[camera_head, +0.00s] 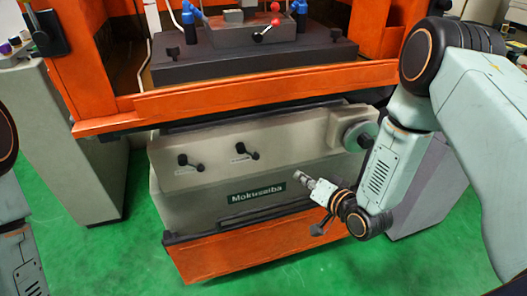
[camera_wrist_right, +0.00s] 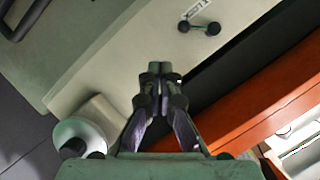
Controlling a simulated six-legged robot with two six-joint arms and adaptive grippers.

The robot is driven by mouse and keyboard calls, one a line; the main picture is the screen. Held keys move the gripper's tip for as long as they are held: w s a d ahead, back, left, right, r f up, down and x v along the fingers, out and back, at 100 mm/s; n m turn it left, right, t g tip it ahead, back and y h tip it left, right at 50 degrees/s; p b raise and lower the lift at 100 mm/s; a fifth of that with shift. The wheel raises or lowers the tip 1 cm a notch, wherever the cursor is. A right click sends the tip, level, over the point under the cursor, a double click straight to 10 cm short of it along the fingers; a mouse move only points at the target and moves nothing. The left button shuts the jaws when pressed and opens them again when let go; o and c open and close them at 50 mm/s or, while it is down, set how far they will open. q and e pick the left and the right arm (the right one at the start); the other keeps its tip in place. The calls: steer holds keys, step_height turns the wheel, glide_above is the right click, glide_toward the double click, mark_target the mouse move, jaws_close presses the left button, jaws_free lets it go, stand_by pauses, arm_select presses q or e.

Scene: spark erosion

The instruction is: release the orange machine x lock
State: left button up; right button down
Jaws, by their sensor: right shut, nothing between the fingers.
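The orange machine (camera_head: 240,100) has a beige front panel (camera_head: 290,145) with two small black lock levers. One lever (camera_head: 187,161) is at the left and the other lever (camera_head: 247,150) is nearer the middle; their labels are too small to read, so I cannot tell which is the x lock. My right gripper (camera_head: 303,178) is shut and empty, in front of the panel, right of and below both levers. In the right wrist view its closed fingertips (camera_wrist_right: 160,68) are apart from a black lever (camera_wrist_right: 199,27) above right. My left gripper is outside the view.
A grey handwheel (camera_head: 360,136) sticks out at the panel's right end, close to my right forearm. An orange ledge (camera_head: 240,97) overhangs the panel. Green floor (camera_head: 95,260) is clear at the lower left.

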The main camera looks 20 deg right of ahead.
step_height(320, 180, up, 2)
steer(key=w+a+t, duration=0.1)
steer(key=w+a, duration=0.1)
steer(key=m+b, duration=0.1)
steer(key=b, duration=0.2)
glide_toward(248, 153)
steer(key=w+d+f, duration=0.2)
steer(key=w+d, duration=0.2)
steer(key=w, duration=0.2)
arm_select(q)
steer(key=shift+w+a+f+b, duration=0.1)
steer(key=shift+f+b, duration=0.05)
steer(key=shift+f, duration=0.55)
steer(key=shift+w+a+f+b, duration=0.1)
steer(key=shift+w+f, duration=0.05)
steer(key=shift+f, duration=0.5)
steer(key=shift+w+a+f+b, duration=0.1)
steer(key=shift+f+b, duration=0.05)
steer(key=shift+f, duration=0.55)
arm_select(e)
steer(key=shift+w+a+f+y, duration=0.4)
steer(key=shift+a+f, duration=0.1)
steer(key=shift+a, duration=0.25)
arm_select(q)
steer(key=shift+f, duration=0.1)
arm_select(e)
steer(key=shift+f, duration=0.1)
